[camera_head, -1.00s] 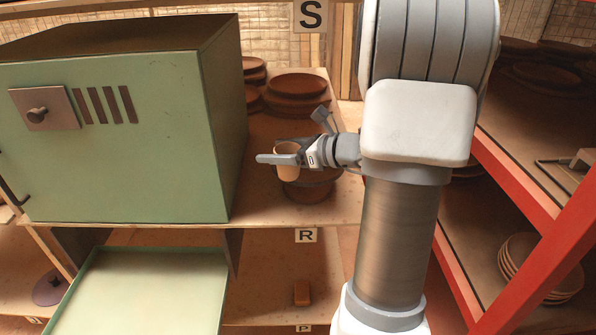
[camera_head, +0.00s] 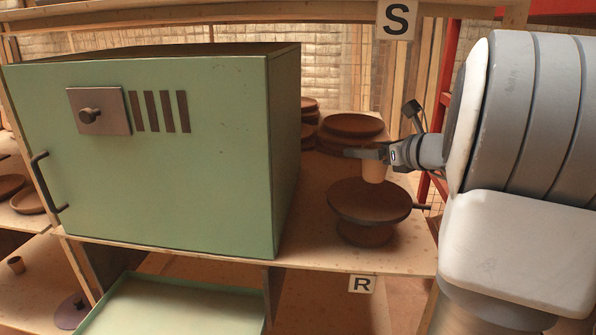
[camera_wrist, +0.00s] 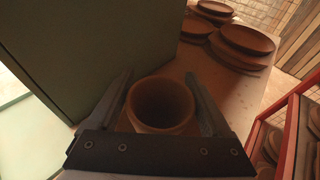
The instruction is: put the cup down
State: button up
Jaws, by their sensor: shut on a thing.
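A small tan cup (camera_head: 374,170) is between the fingers of my gripper (camera_head: 368,153), upright, at the right of the green cabinet in the head view. In the wrist view the cup (camera_wrist: 160,103) shows its round open mouth between the two dark fingers of my gripper (camera_wrist: 162,95). My gripper is shut on the cup. Below the cup in the head view is a brown round stand with a flat disc top (camera_head: 368,203) on the wooden shelf (camera_head: 310,225). The cup's base appears above the disc's far part; I cannot tell whether it touches.
The green cabinet (camera_head: 150,160) stands close on the left. Stacked brown plates (camera_head: 350,130) lie behind the cup; they also show in the wrist view (camera_wrist: 243,42). Bare shelf lies between cabinet and stand. A pale green tray (camera_head: 180,305) is below.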

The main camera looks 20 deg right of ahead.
jog(key=w+d+f, duration=0.1)
jog(key=f, duration=0.1)
jog(key=w+f+b, duration=0.1)
jog(key=f, duration=0.1)
jog(key=w+d+f+b, duration=0.1)
jog(key=f, duration=0.1)
jog(key=shift+w+d+f, duration=0.3)
jog(key=shift+w+f, duration=0.1)
jog(key=o, duration=1.2)
jog(key=shift+f+b, duration=0.1)
jog(key=shift+b, duration=0.2)
jog(key=shift+o, duration=0.2)
jog(key=shift+r, duration=0.3)
jog(key=p+v, duration=0.3)
jog(key=v, duration=0.9)
